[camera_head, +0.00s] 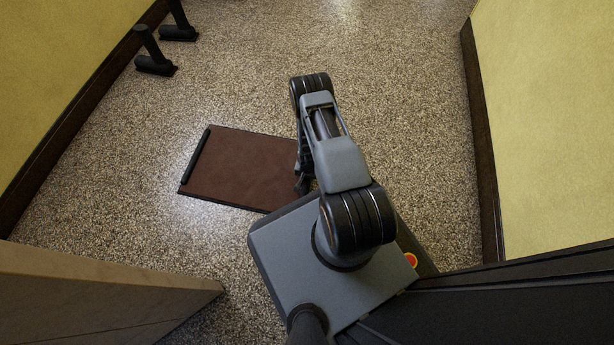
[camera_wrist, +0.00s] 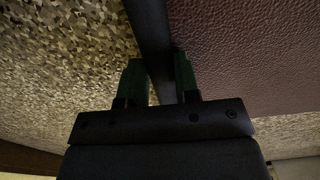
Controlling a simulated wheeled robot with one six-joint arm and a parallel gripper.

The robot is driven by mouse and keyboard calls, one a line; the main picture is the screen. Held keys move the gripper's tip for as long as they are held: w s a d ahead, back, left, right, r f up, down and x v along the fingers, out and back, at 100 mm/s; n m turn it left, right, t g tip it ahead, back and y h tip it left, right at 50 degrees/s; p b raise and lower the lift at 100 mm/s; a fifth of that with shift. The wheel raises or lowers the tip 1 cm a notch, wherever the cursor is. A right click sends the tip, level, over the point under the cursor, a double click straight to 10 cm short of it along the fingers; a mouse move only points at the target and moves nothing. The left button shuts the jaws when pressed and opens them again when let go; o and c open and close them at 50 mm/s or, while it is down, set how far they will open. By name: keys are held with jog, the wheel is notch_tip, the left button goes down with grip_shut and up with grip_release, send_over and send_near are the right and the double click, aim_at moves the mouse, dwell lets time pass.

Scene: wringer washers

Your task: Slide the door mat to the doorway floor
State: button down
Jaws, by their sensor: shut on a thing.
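The door mat (camera_head: 245,172) is a flat reddish-brown rectangle lying on the speckled floor, left of my arm in the head view. A raised black bar (camera_head: 196,155) runs along its left edge. Its right edge is partly hidden by my arm. In the wrist view the mat's leathery surface (camera_wrist: 245,50) fills the upper right, with a dark bar (camera_wrist: 149,25) along its edge. My gripper (camera_wrist: 160,75) has its green fingers on either side of this bar and is shut on it. In the head view the gripper (camera_head: 303,184) is mostly hidden at the mat's right side.
Yellow walls with dark baseboards stand left (camera_head: 60,60) and right (camera_head: 545,120). Black stands (camera_head: 155,60) are at the upper left wall. A wooden panel (camera_head: 90,295) fills the lower left. Speckled floor (camera_head: 240,70) is clear beyond the mat.

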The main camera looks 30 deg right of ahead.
jog(key=shift+s, duration=0.35)
jog(key=c, duration=0.8)
grip_release()
jog(key=shift+r, duration=0.1)
notch_tip(320, 180, up, 14)
jog(key=p, duration=0.7)
jog(key=shift+f, duration=0.2)
jog(key=shift+w+r, duration=0.1)
